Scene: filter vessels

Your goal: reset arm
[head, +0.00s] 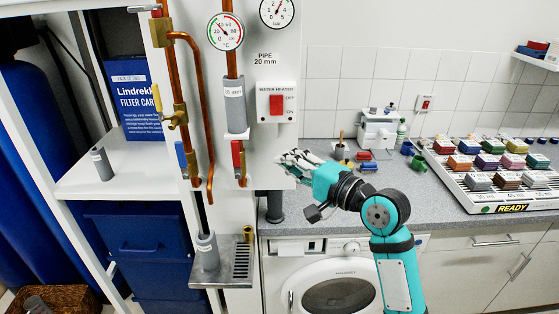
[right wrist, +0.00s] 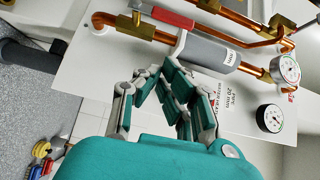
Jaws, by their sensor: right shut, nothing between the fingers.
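My right gripper (head: 292,160) is shut and empty in the head view, in front of the white pipe panel (head: 270,60) and above the counter's left end. In the right wrist view its fingers (right wrist: 160,72) come together over the panel, near a grey filter vessel (right wrist: 208,52) but with nothing held. The same kind of grey vessel (head: 235,106) sits on the copper pipe in the head view. Another grey vessel (head: 207,251) stands upright on the drip tray (head: 241,262). A third (head: 102,163) stands on the white shelf at left. My left gripper is not in view.
A red-handled valve (head: 237,155) and a heater switch (head: 276,103) are close to my right gripper. A white rack (head: 463,187) with several coloured blocks is on the counter at right. A small white machine (head: 379,129) stands behind.

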